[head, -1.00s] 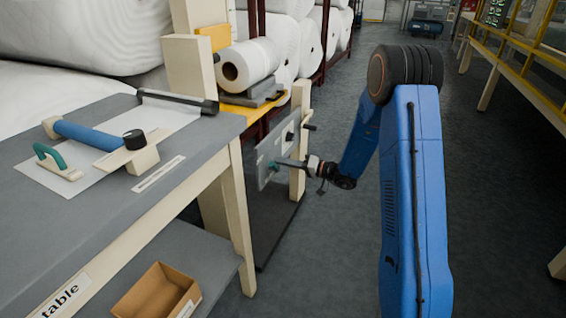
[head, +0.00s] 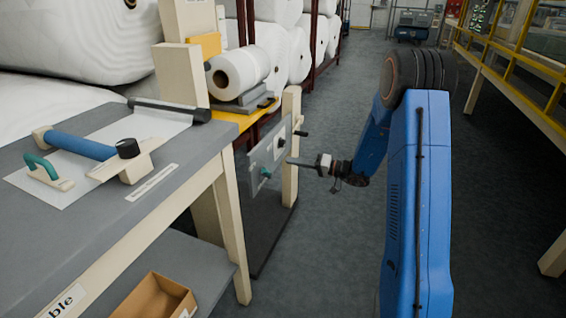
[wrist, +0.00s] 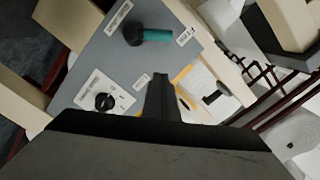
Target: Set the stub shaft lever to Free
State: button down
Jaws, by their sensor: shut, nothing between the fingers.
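The grey panel (head: 268,150) stands upright on a cream post beyond the table. Its teal lever (head: 265,173) is low on the plate in the head view. In the wrist view the teal lever (wrist: 157,36) has a black hub and points right, toward a small white label (wrist: 187,36) whose print I cannot read surely. Another white label (wrist: 118,18) lies to the left of the hub. My gripper (head: 289,162) is shut and empty, to the right of the panel and apart from the lever. Its closed fingers (wrist: 160,80) show below the lever in the wrist view.
A black knob (wrist: 104,101) on a white plate shares the panel. A black crank handle (head: 301,133) juts from the post. The grey table (head: 120,225) on the left bears a blue-handled tool (head: 80,144). The floor (head: 330,240) right of the panel is clear.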

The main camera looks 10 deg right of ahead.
jog(key=shift+v, duration=2.1)
jog(key=shift+r, duration=0.1)
jog(key=s+a+r+n+g+h, duration=0.1)
jog(key=s+a+r+g, duration=0.25)
jog(key=s, duration=0.45)
jog(key=s+a+r+n+g+h, duration=0.15)
jog(key=s+a, duration=0.25)
jog(key=s, duration=0.5)
jog(key=s+a+r+g+h, duration=0.2)
jog(key=s+a+r+g, duration=0.15)
jog(key=s, duration=0.45)
jog(key=s+d+r+m+t+h, duration=0.1)
jog(key=s+d+h, duration=0.4)
jog(key=s, duration=0.5)
jog(key=s+d+r+m+t+h, duration=0.1)
jog(key=s+d+h, duration=0.4)
jog(key=s, duration=0.6)
jog(key=shift+s+r+m+t, duration=0.3)
jog(key=shift+m+t, duration=0.15)
jog(key=shift+t, duration=0.4)
